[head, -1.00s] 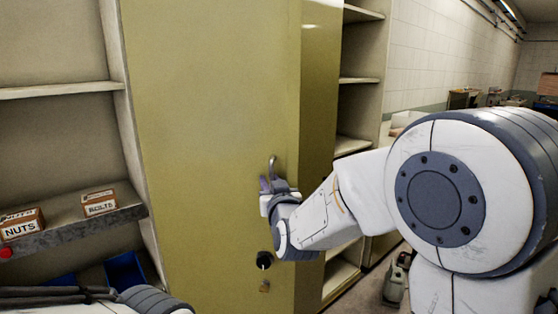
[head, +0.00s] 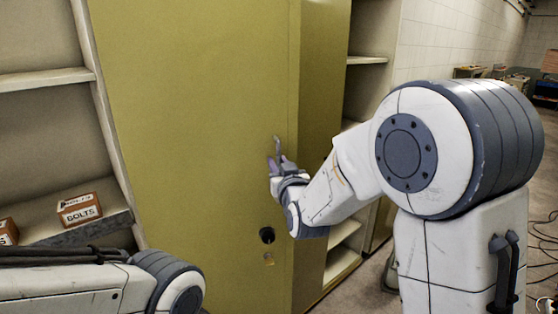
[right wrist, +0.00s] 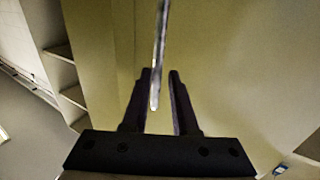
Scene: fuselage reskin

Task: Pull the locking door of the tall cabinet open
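The tall cabinet's olive-yellow door (head: 190,130) fills the middle of the head view and looks closed. Its slim metal handle (head: 277,145) is near the door's right edge. My right gripper (head: 277,164) is at the handle's lower part. In the right wrist view the handle (right wrist: 158,60) runs down between the two dark fingers of my right gripper (right wrist: 160,74), with gaps showing beside it, so the fingers look open around it. A black round knob or lock (head: 267,235) and a small brass fitting (head: 269,258) are below. My left gripper is out of view; only my left arm shows.
Open shelves (head: 45,80) stand left of the cabinet, with a bolts box (head: 80,209) on one. More shelving (head: 362,90) is at the right. Cables (head: 540,240) lie on the floor at far right.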

